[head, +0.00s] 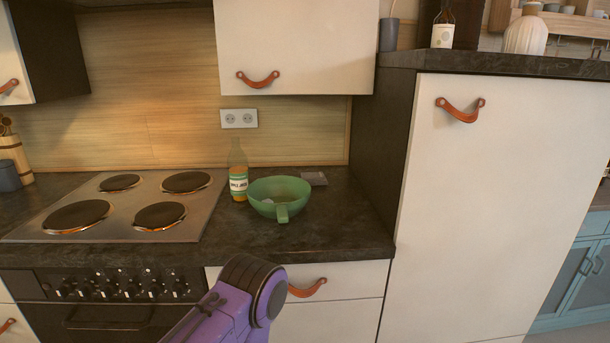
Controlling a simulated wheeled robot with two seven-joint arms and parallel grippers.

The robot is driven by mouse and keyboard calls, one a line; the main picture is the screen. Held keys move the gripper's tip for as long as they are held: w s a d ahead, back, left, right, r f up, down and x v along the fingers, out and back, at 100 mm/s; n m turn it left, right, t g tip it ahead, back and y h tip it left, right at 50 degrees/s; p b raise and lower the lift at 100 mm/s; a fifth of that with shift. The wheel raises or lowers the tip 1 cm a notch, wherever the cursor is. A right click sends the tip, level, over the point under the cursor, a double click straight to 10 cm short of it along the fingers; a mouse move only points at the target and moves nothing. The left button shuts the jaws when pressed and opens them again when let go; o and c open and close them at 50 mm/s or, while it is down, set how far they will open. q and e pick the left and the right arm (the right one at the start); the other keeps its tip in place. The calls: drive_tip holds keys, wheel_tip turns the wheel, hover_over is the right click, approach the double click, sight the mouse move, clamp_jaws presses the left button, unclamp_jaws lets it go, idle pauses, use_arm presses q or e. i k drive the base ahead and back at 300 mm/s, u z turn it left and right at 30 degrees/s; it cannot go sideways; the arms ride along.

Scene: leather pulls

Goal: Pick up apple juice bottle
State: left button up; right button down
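The apple juice bottle (238,181) stands upright on the dark countertop, between the stove and a green bowl. It has clear glass, a white label and orange-yellow contents low down. The green bowl (280,196) with a handle stands close at its right and in front. A purple and dark arm link of mine (236,300) rises from the bottom edge, in front of the drawers and below the bottle. Neither gripper can be seen.
The stove (128,206) with several dark burners lies left of the bottle. A small grey-purple packet (314,178) lies behind the bowl. A tall white cabinet (490,200) closes off the right side. A wall cabinet (295,45) hangs above. The countertop's front right (345,232) is clear.

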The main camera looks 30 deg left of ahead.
sight(238, 161)
drive_tip(key=z, duration=1.75)
drive_tip(key=k, duration=1.25)
drive_tip(key=u, duration=1.55)
